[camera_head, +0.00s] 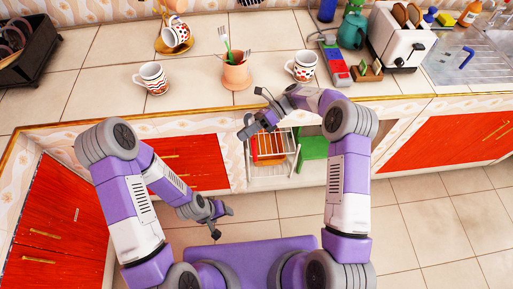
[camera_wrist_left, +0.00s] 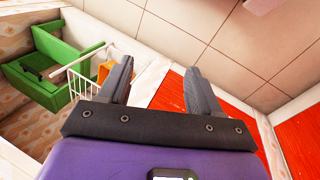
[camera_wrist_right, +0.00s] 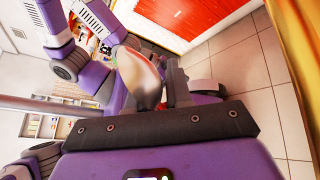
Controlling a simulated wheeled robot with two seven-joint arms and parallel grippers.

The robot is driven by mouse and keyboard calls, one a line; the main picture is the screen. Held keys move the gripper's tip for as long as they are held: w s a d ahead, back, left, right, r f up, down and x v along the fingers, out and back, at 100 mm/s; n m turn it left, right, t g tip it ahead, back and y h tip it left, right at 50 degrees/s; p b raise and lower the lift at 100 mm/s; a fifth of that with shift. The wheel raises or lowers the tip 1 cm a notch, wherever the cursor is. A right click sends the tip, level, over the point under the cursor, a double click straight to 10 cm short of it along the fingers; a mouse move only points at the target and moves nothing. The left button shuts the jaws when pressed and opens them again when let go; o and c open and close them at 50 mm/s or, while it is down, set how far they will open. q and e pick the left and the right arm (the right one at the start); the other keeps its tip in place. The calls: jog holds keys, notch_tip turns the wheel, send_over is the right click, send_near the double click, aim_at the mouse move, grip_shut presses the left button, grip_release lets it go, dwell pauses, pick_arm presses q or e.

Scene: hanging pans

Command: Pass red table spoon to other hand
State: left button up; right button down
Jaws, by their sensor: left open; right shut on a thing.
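My left gripper (camera_head: 221,219) is lower, in front of the cabinets, with fingers apart. The left wrist view shows the open, empty fingers (camera_wrist_left: 160,88). The two grippers are well apart.
Below the edge are a white wire rack (camera_head: 286,173) and a green box (camera_head: 313,147). The floor (camera_head: 440,220) is clear at right.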

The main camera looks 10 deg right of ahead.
pick_arm(q)
jog(key=w+r+t, duration=0.1)
jog(key=w, duration=0.1)
jog(key=w+r+t+y, duration=0.1)
jog(key=w, duration=0.2)
jog(key=w+r+m+t+y, duration=0.1)
jog(key=w, duration=0.1)
jog(key=shift+w+a+r, duration=0.25)
jog(key=shift+w+r, duration=0.1)
jog(key=shift+w, duration=0.05)
jog(key=shift+c, duration=1.1)
jog(key=w+d+r+t+y, duration=0.1)
jog(key=w+d+r+t, duration=0.2)
jog(key=r, duration=0.5)
jog(key=w+d+r+t+y, duration=0.1)
jog(key=w+r+t, duration=0.3)
jog(key=w+r, duration=0.3)
jog(key=w+d+r+t+y, duration=0.1)
jog(key=w+d+r+t, duration=0.2)
jog(key=r, duration=0.7)
jog(key=g+y, duration=0.1)
jog(key=y, duration=0.1)
send_near(254, 146)
jog(key=w, duration=0.1)
jog(key=shift+h, duration=0.3)
jog(key=x, duration=1.1)
jog(key=shift+a+f, duration=0.2)
jog(key=shift+a, duration=0.1)
